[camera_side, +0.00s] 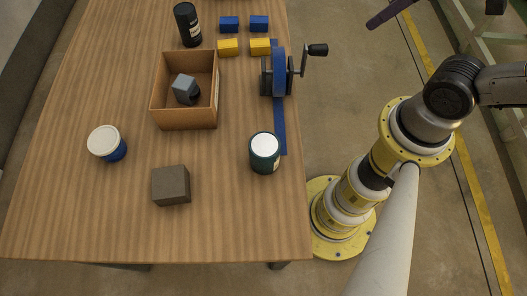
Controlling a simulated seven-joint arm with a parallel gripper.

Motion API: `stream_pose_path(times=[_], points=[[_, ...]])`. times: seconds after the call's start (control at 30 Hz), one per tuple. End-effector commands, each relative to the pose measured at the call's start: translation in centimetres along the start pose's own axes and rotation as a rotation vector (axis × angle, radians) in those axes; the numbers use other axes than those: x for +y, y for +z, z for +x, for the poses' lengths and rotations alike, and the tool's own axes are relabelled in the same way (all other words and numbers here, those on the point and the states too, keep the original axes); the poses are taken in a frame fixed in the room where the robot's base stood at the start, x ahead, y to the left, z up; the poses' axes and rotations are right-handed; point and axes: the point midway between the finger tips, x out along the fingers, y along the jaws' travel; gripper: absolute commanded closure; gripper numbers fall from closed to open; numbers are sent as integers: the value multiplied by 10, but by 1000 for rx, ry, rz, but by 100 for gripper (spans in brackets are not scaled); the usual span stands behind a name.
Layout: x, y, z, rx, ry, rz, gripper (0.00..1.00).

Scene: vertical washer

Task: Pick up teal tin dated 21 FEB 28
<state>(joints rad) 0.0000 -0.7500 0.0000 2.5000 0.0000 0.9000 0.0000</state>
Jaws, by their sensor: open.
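A dark teal tin (264,160) with a white lid stands upright near the table's right edge, beside the lower end of a blue strip. A pale label patch shows on its side, but no date can be read. A blue tub (116,154) with a cream lid stands at the left of the table. A black, labelled container (187,24) stands at the far side.
An open brown box (185,120) holds a grey part (184,88). A brown-grey block (170,186) sits in front. A crank device (279,75) stands at the right edge, near yellow blocks (228,47) and blue blocks (229,24).

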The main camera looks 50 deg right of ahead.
Motion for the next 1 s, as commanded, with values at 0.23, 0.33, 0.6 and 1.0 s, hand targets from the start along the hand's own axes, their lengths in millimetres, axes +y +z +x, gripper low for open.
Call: stream_pose_path(times=[0.23,0.33,0.6,1.0], points=[[0,0,0,0,0,-1,0],[0,0,0,0,0,-30,0],[-25,-55,3,-28,-57,-341,0],[-186,-70,84,-271,-271,-1020,0]])
